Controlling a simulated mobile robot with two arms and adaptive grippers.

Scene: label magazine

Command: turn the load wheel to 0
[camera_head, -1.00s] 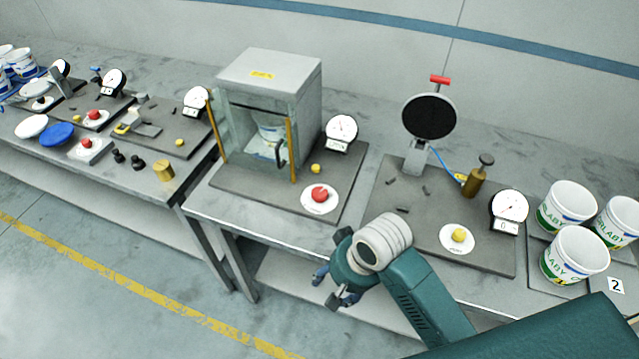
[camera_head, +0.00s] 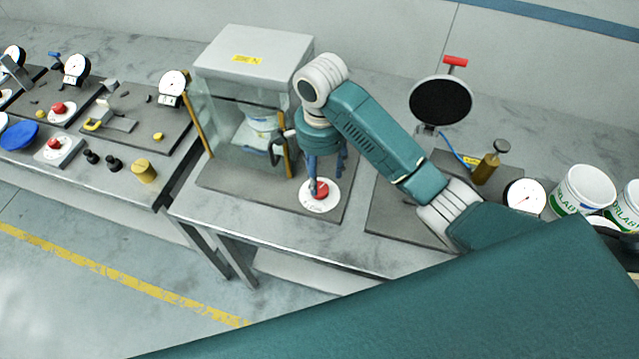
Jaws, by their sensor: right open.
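A red wheel (camera_head: 320,191) sits on a white round dial (camera_head: 318,207) at the front of the middle station's dark plate. The dial's print is too small to read. My right gripper (camera_head: 319,180) points down right above the red wheel, with its open fingers at the wheel's back edge. I cannot tell whether the fingers touch the wheel or stand around it. My right arm hides the middle station's gauge and yellow knob. My left gripper is not in view.
A glass-fronted cabinet (camera_head: 254,55) with an open door stands close left of my right gripper. Another bench with gauges is at left.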

